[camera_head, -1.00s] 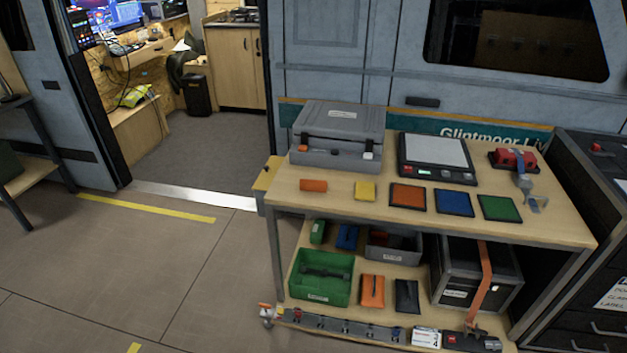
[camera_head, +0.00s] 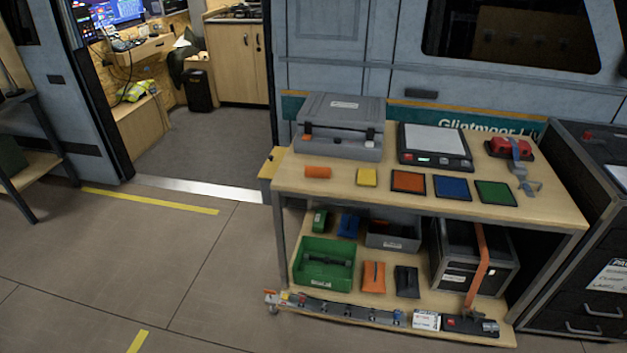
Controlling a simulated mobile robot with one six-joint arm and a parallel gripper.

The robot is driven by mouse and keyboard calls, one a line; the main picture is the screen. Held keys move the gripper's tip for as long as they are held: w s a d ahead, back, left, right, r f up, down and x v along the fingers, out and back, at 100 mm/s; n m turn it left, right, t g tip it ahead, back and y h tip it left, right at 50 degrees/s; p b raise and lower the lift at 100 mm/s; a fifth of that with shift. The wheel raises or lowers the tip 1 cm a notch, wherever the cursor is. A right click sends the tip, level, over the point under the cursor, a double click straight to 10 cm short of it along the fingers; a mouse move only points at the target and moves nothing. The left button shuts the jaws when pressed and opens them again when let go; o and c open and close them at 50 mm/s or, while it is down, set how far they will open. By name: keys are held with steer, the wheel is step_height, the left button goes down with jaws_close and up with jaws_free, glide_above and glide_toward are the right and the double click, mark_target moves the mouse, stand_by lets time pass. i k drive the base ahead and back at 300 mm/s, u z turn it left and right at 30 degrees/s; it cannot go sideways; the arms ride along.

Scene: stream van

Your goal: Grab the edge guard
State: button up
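I cannot tell for sure which thing is the edge guard. On the front left of the bench top (camera_head: 335,185) lie a short orange piece (camera_head: 317,172), rounded like a half tube, and a small yellow block (camera_head: 367,177). They lie apart from each other. A red piece (camera_head: 509,148) with a grey-blue strap and metal fitting (camera_head: 524,180) lies at the right end. Nothing touches the orange or yellow piece from above. My gripper is not in view.
A grey case (camera_head: 340,125), a scale (camera_head: 434,147) and orange, blue and green mats (camera_head: 495,193) share the top. The lower shelf holds a green bin (camera_head: 323,265), pouches and a strapped black case (camera_head: 472,262). Black drawers (camera_head: 590,250) stand at right. Floor is clear at left.

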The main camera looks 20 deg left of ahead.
mark_target(324, 172)
steer(key=z, duration=0.1)
steer(key=k, duration=0.45)
steer(key=u, duration=2.35)
steer(key=i, duration=1.9)
steer(key=z, duration=0.25)
